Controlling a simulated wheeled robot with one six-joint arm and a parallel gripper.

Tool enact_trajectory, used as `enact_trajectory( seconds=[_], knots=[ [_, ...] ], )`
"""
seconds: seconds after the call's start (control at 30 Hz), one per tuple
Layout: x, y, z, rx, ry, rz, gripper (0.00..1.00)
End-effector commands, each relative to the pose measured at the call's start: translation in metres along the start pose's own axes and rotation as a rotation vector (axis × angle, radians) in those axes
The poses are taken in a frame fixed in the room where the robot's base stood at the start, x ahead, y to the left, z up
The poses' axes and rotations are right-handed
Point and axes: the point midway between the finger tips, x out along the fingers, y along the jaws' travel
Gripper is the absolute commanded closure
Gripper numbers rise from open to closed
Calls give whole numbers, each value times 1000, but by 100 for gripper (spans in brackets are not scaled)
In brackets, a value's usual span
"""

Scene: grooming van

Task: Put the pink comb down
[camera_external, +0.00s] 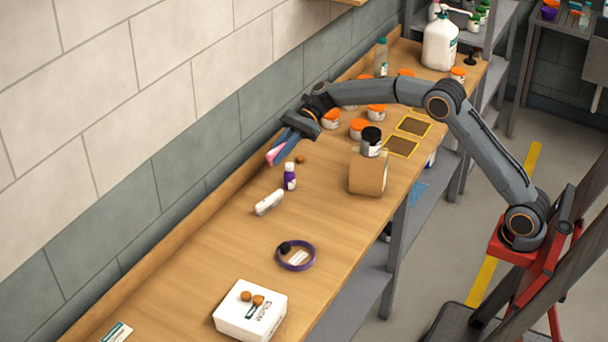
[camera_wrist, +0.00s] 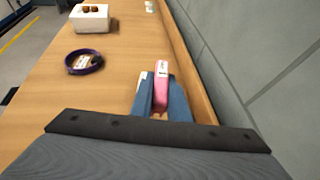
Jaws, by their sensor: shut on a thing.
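The pink comb (camera_wrist: 161,82) is held between the two blue fingers of my gripper (camera_wrist: 163,105) in the wrist view. In the external view the pink comb (camera_external: 275,154) shows at the tip of my gripper (camera_external: 282,146), near the wall side of the wooden bench (camera_external: 200,262). My gripper is shut on the comb and points down and toward the near end of the bench. I cannot tell whether the comb touches the bench top. Much of the comb is hidden by the fingers.
Near the gripper are a purple bottle (camera_external: 289,177), a white object (camera_external: 269,202) and a small brown ball (camera_external: 300,159). A purple ring (camera_external: 296,256), a white box (camera_external: 250,311), a cardboard box (camera_external: 367,174) and several orange-lidded jars (camera_external: 376,111) also stand there. The bench's left middle is clear.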

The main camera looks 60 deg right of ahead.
Motion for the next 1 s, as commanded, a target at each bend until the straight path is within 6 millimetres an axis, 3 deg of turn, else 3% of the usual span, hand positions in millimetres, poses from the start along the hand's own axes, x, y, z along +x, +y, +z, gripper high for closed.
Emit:
enact_trajectory(
  seconds=[0.03, 0.3, 0.5, 0.7, 1.0],
  knots=[
    [-26, 1, -10, 14, -1, -20, 100],
    [-137, 20, -75, 54, -15, -108, 100],
    [-194, 42, -107, 73, -29, -162, 100],
    [-215, 54, -124, 80, -36, -184, 100],
    [-196, 56, -169, 83, -37, -185, 100]
  ],
)
